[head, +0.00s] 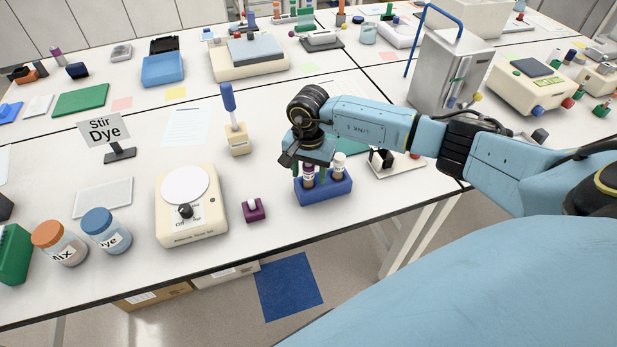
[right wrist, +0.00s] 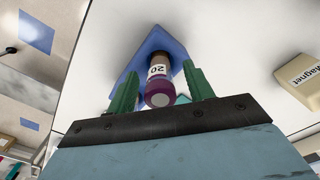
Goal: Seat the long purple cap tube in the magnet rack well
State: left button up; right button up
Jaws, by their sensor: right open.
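The long tube (right wrist: 158,78) has a purple cap, a white label and brownish contents. It stands in the blue rack (right wrist: 175,40). In the head view the tube (head: 308,178) shows below my right gripper (head: 310,170), at the left of the blue rack (head: 325,194). In the right wrist view my right gripper (right wrist: 160,92) is open, its green fingers on either side of the tube with gaps beside the cap. A cream block marked "Magnet" (right wrist: 302,82) lies at the right edge of that view, partly cut off; I cannot match it surely in the head view. My left gripper is not in view.
A white-capped tube (head: 339,162) stands in the same rack. A small purple block (head: 254,213), a cream weighing-type device (head: 190,222) and a cream stand with a blue-handled tool (head: 236,142) are to the left. The table's front edge is close to the rack.

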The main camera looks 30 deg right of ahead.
jog(key=c, duration=1.1)
jog(key=shift+o, duration=0.2)
notch_tip(320, 180, up, 10)
jog(key=shift+b, duration=0.85)
jog(key=shift+s+a+f+n+b, duration=0.1)
jog(key=shift+a+f+n+b, duration=0.05)
jog(key=shift+a+n+b, duration=0.2)
jog(key=s+a+f+n+b, duration=0.4)
jog(key=s+a+n+b, duration=0.1)
jog(key=a+n+b, duration=0.3)
jog(key=shift+n+b, duration=0.45)
jog(key=shift+n, duration=0.4)
